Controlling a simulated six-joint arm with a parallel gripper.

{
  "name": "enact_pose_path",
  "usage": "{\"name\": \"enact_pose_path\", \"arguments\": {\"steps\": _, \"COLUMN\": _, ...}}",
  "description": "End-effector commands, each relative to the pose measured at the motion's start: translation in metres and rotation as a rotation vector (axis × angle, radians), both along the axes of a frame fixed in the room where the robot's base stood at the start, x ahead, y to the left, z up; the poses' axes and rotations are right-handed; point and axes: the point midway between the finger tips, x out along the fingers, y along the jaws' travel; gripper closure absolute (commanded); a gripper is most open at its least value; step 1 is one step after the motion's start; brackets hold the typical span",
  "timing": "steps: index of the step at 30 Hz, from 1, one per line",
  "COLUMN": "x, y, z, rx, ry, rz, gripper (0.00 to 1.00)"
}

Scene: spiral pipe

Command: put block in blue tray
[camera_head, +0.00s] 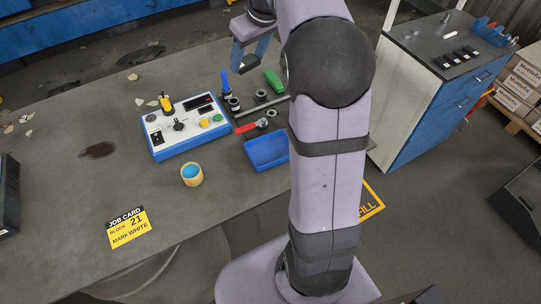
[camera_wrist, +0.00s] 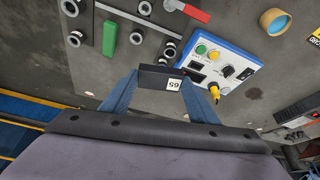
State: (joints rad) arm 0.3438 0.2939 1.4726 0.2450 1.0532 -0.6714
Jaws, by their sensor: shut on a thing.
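The blue tray (camera_head: 262,151) lies on the table beside the control box in the head view, partly hidden by my arm; its visible floor looks empty. My gripper (camera_wrist: 161,76) is shut on a dark block (camera_wrist: 153,80) with a white label reading 65, held between its two blue fingers in the wrist view.
Dark fittings, a red-handled tool (camera_head: 246,127) and a green block (camera_head: 273,80) lie behind the tray. A small cup (camera_head: 192,175) and a job card (camera_head: 128,227) are nearer.

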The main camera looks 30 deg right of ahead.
Motion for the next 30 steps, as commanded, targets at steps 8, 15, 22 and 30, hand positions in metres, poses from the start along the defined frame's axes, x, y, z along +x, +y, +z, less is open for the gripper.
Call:
{"name": "enact_pose_path", "arguments": {"steps": 8, "x": -0.067, "y": 0.044, "z": -0.009, "rx": 0.0, "ry": -0.001, "rz": 0.076, "gripper": 0.8}}
{"name": "enact_pose_path", "arguments": {"steps": 15, "x": -0.118, "y": 0.039, "z": -0.043, "rx": 0.0, "ry": 0.0, "rz": -0.081, "gripper": 0.8}}
{"name": "enact_pose_path", "arguments": {"steps": 22, "x": -0.153, "y": 0.028, "z": -0.082, "rx": -0.001, "ry": -0.002, "rz": -0.317, "gripper": 0.8}}
{"name": "enact_pose_path", "arguments": {"steps": 30, "x": -0.156, "y": 0.023, "z": -0.084, "rx": -0.002, "ry": -0.003, "rz": -0.54, "gripper": 0.8}}
